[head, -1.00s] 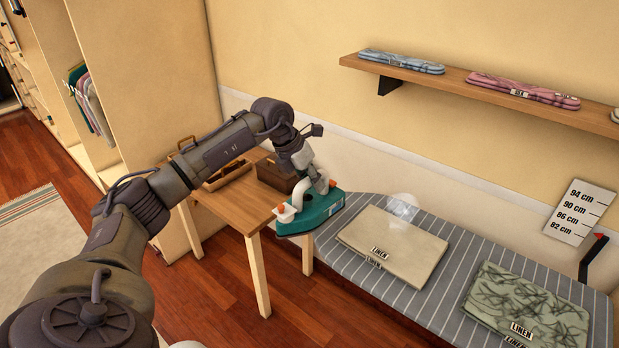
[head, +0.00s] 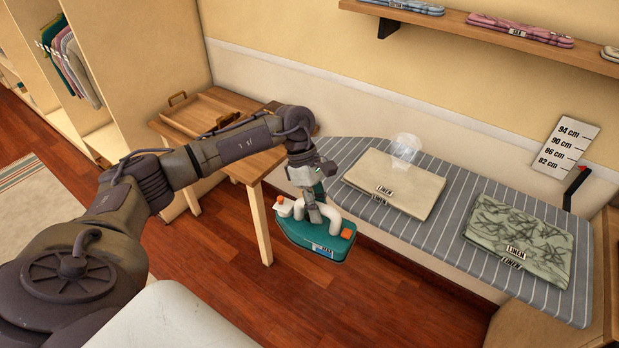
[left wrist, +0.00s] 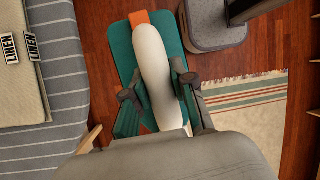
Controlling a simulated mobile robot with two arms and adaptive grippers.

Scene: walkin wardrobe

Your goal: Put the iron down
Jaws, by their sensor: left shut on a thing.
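The teal iron (head: 310,243) with a white handle and orange parts hangs from my left gripper (head: 316,208) in the head view. It is in the air in front of the striped ironing board (head: 456,231), over the wooden floor. In the left wrist view the fingers of my left gripper (left wrist: 160,92) close on both sides of the white handle of the iron (left wrist: 122,50). The board lies to the left there, apart from the iron. My right gripper is not seen.
Folded cream linen (head: 397,184) and patterned green linen (head: 519,238) lie on the board. A small wooden table (head: 241,165) with a tray (head: 190,115) stands left of the board. A shelf (head: 480,33) with folded cloths is on the wall. A striped rug (left wrist: 247,97) lies on the floor.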

